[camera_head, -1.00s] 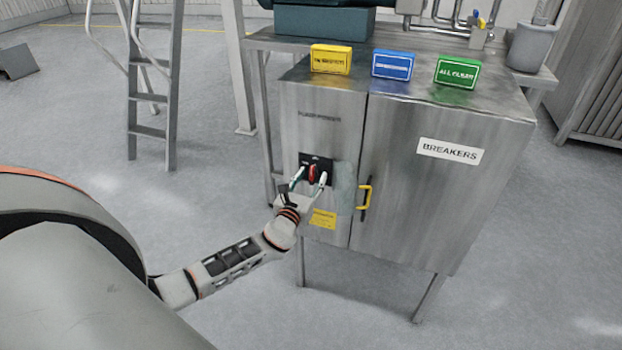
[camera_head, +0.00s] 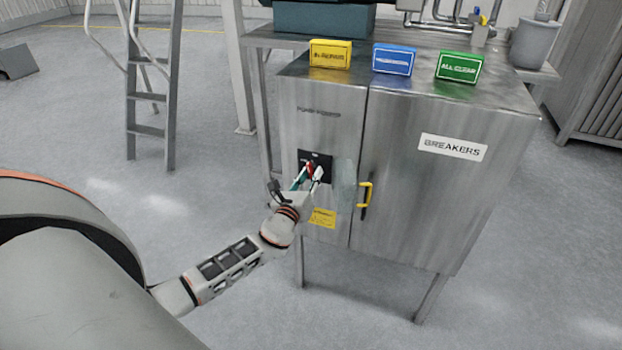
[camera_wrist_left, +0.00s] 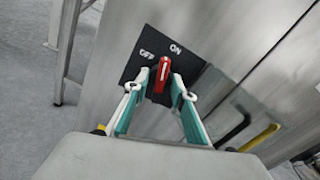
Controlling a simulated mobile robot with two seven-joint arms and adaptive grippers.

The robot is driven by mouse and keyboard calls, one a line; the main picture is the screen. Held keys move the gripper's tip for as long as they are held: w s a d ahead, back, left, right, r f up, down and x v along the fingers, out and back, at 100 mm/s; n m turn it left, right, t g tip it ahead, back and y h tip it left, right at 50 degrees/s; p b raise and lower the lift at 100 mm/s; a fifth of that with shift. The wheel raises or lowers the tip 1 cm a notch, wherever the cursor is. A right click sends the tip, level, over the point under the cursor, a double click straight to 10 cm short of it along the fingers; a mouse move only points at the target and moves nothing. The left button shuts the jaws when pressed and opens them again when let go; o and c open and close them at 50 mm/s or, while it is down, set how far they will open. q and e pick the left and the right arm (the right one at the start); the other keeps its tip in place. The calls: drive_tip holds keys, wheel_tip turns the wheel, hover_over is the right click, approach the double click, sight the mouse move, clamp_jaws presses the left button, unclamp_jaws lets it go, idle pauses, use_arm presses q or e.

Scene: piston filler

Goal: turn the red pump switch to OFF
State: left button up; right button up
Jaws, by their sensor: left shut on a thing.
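The red pump switch (camera_head: 310,169) is on a black plate (camera_head: 321,160) on the front of the steel cabinet's left part. My left gripper (camera_head: 309,173) reaches it from the lower left, with its fingers closed on the switch. In the left wrist view the red handle (camera_wrist_left: 162,74) sits between the two fingertips (camera_wrist_left: 162,88). There its upper end points between the white OFF and ON labels. The fingers hide the lower part of the plate. My right gripper is not in view.
A yellow handle (camera_head: 365,195) sticks out of the cabinet door (camera_head: 425,190) right of the switch. A yellow label (camera_head: 322,218) is below the switch. Yellow (camera_head: 330,54), blue (camera_head: 394,59) and green (camera_head: 459,67) signs stand on top. A ladder (camera_head: 150,97) stands at the left.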

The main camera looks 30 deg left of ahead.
use_arm(q)
drive_tip(key=shift+f+n+b, duration=0.2)
drive_tip(key=shift+n+b, duration=0.2)
drive_tip(key=shift+n, duration=0.6)
drive_tip(key=n+b, duration=0.1)
drive_tip(key=n, duration=0.1)
drive_tip(key=shift+r+n, duration=0.1)
drive_tip(key=shift+n, duration=0.3)
drive_tip(key=shift+n+b, duration=0.3)
drive_tip(key=shift+n, duration=0.6)
drive_tip(key=n, duration=0.2)
drive_tip(key=shift+r+n, duration=0.1)
drive_tip(key=shift+n, duration=0.3)
drive_tip(key=n, duration=0.3)
drive_tip(key=shift+r+n, duration=0.1)
drive_tip(key=shift+n, duration=1)
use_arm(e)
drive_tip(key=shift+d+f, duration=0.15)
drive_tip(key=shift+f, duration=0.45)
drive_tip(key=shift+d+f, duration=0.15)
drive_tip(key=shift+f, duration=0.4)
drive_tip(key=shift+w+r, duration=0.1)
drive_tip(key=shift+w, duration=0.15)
